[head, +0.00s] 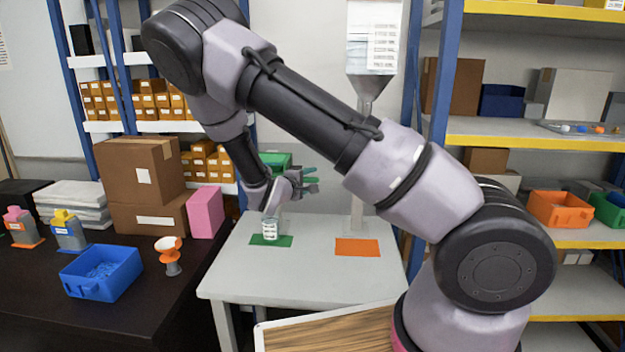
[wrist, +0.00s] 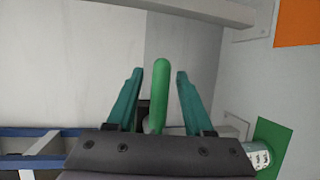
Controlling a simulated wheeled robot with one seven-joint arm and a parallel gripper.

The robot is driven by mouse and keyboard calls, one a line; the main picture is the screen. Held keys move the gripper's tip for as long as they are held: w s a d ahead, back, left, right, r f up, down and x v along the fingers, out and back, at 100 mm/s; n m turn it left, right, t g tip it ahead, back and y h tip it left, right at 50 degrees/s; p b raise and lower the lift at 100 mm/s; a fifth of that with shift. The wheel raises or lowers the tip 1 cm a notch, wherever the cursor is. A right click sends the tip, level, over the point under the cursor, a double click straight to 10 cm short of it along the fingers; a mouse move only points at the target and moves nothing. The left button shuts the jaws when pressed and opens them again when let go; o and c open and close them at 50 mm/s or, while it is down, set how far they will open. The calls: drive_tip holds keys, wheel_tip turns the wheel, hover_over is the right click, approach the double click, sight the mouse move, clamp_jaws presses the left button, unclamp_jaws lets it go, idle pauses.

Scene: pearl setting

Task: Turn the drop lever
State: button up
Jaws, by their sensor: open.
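The drop lever, a green rounded bar (wrist: 160,100), stands upright in the middle of the wrist view. My gripper (wrist: 159,74) is open, with one teal finger on each side of the lever and a visible gap to each. In the head view my gripper (head: 311,178) is above the light grey table, partly hidden by its own wrist, and the lever cannot be clearly told apart there. A labelled jar (head: 270,230) stands on a green mat (head: 286,241) below the gripper. The jar also shows at the lower right of the wrist view (wrist: 257,153).
An orange mat (head: 357,247) lies to the right on the grey table (head: 320,285). A post with a funnel (head: 370,92) rises behind it. A dark table (head: 135,310) at left holds a blue bin (head: 100,275) and an orange-and-white funnel-shaped item (head: 169,252). Shelves stand at both sides.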

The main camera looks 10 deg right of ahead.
drive_tip(key=shift+w+d+f, duration=0.1)
drive_tip(key=shift+w+d, duration=0.35)
clamp_jaws()
idle(1.2)
